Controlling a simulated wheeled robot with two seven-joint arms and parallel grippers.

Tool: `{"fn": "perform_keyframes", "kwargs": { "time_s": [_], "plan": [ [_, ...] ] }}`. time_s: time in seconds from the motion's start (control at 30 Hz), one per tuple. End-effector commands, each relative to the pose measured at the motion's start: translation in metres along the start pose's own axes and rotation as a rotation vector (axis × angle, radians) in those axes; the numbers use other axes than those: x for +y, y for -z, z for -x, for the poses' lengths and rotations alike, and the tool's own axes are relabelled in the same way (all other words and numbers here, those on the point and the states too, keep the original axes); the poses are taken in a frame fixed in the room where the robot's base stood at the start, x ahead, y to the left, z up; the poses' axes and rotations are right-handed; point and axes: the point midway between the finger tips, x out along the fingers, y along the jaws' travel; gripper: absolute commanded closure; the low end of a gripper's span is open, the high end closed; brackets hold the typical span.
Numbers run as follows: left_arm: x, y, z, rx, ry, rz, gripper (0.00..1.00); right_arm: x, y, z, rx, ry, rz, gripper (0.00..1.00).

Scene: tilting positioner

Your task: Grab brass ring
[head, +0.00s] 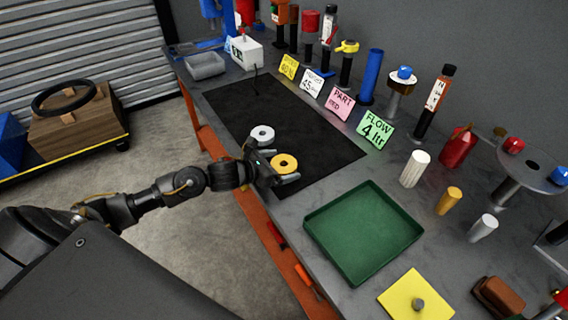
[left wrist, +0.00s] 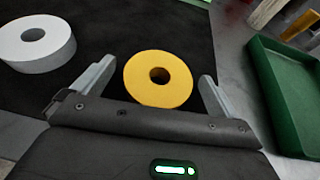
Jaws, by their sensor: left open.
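The brass ring (head: 284,163) is a flat golden disc with a centre hole, lying on the black mat (head: 325,150) on the workbench. It also shows in the left wrist view (left wrist: 143,82), lying in front of my left gripper and between the lines of its two fingers. My left gripper (head: 276,171) is open, and its fingers (left wrist: 155,85) stand apart on either side of the ring, with a visible gap on each side. A white or steel-coloured ring (head: 262,134) lies on the mat beside the brass one; it also shows in the left wrist view (left wrist: 35,45). My right gripper is not in view.
A green tray (head: 407,247) stands on the bench to the right of the mat. A yellow plate with a knob (head: 397,297) lies nearer. Sign cards (head: 375,129) and several upright tools line the back. The far part of the mat is mostly clear.

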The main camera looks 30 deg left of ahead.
Motion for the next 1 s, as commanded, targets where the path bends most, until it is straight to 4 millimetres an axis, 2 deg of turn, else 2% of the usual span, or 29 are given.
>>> {"fn": "perform_keyframes", "kwargs": {
  "time_s": [0.17, 0.2, 0.73, 1.0],
  "plan": [
    [0.0, 0.0006, -0.0004, 0.0, 0.0, 0.0, 0.02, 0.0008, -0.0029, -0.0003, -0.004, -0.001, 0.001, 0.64],
    [0.0, 0.0006, -0.0003, 0.0, 0.0, 0.0, 0.04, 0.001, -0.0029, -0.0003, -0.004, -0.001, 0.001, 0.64],
    [-0.0001, 0.0006, 0.0001, 0.0, 0.001, 0.0, 0.74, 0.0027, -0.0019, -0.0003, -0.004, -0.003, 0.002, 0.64],
    [0.0004, -0.0026, 0.0004, -0.005, 0.0, 0.0, 0.74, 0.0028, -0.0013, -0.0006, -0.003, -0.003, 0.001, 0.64]
  ]
}}
